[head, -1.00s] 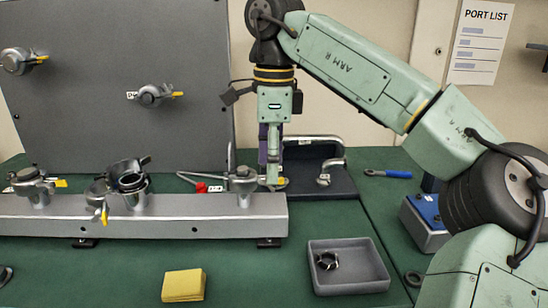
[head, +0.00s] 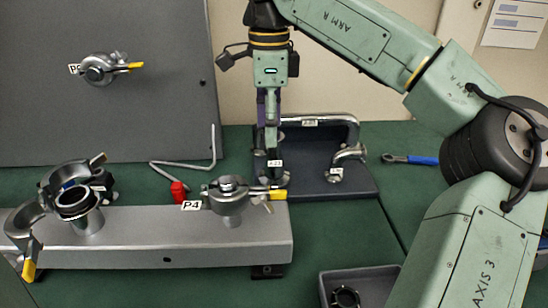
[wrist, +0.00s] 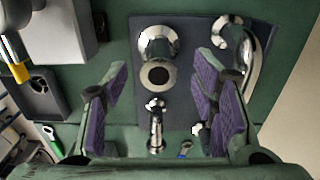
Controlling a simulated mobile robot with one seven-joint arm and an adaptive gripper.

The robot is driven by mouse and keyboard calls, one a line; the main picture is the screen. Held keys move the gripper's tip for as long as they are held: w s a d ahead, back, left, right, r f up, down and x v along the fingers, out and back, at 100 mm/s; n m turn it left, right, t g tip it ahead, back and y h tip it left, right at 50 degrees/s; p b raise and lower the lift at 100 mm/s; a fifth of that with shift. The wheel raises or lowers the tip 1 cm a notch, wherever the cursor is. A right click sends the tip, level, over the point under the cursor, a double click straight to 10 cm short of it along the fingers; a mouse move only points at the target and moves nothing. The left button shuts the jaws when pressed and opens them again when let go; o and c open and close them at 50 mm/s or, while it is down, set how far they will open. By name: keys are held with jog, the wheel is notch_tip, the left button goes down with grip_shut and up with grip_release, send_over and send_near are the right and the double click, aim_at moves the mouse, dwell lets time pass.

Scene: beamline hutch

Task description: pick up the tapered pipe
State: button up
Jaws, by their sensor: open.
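The tapered pipe looks to be the shiny chrome piece with a round flange and dark opening (wrist: 158,45), seen in the wrist view on a dark mat (wrist: 185,30). In the head view it is mostly hidden behind my gripper, with chrome showing beside a small tag (head: 282,177). My gripper (head: 271,152) points down over the left part of the mat (head: 315,188). In the wrist view its purple-padded fingers (wrist: 163,90) are open on either side of the pipe's lower end, with nothing held. I cannot tell the height between fingertips and pipe.
A long bent pipe (head: 352,128) lies at the mat's back and a small elbow (head: 345,158) at its right. A grey rail (head: 140,240) with clamped fittings stands left, its P4 clamp (head: 228,195) close to my gripper. A grey tray (head: 375,280) is in front.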

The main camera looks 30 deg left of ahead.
aim_at(274, 156)
jog(key=f, duration=0.2)
jog(key=f+p, duration=0.1)
jog(key=f, duration=0.4)
jog(key=shift+w+d+f, duration=0.15)
jog(key=shift+d+f, duration=0.05)
jog(key=shift+d, duration=0.15)
jog(key=shift+c, duration=0.3)
grip_shut()
